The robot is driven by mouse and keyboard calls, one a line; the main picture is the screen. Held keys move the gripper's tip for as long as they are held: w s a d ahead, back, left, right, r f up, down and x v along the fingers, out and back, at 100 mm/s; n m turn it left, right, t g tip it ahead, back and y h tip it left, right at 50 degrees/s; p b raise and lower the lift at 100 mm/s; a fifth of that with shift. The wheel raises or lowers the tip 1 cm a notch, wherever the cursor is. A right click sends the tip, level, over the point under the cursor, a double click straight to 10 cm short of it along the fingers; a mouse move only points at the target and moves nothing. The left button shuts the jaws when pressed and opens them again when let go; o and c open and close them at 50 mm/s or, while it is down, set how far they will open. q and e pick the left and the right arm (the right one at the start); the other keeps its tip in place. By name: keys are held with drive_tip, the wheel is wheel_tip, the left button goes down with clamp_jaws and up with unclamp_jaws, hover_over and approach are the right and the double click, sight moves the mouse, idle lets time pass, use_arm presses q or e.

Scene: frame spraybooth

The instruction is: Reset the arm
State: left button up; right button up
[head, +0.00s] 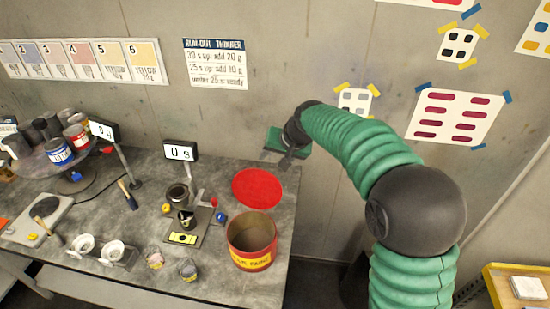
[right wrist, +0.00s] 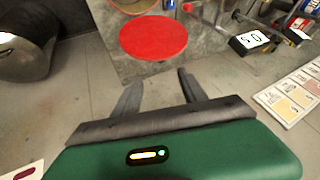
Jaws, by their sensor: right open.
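My right arm, with green ribbed sleeves and a dark round elbow, comes in from the right in the head view and bends over toward the wall. Its right gripper (head: 287,162) hangs just past the bench's back right corner. In the right wrist view the two dark fingers of this gripper (right wrist: 159,90) are spread apart with nothing between them. My left gripper is not in view.
On the grey bench (head: 215,205) lie a flat red disc (head: 258,187) and a large open paint can (head: 252,252) near the right edge. A timer display (head: 181,151) stands behind a small scale (head: 183,238). A yellow-edged tray (head: 520,285) is at lower right.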

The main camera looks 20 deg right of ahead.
drive_tip(key=s+a+f+n+g+b, duration=0.2)
drive_tip(key=s+a+f+n+b, duration=0.1)
drive_tip(key=s+f, duration=0.8)
drive_tip(key=s+a+f+n+g+h+b, duration=0.1)
drive_tip(key=s+a+f+b, duration=0.3)
drive_tip(key=s+f, duration=0.7)
drive_tip(key=s+n, duration=0.1)
drive_tip(key=s, duration=0.3)
drive_tip(key=shift+s+a+f+n+g, duration=0.15)
drive_tip(key=shift+s+f+n+g, duration=0.2)
drive_tip(key=shift+s+n+g, duration=0.05)
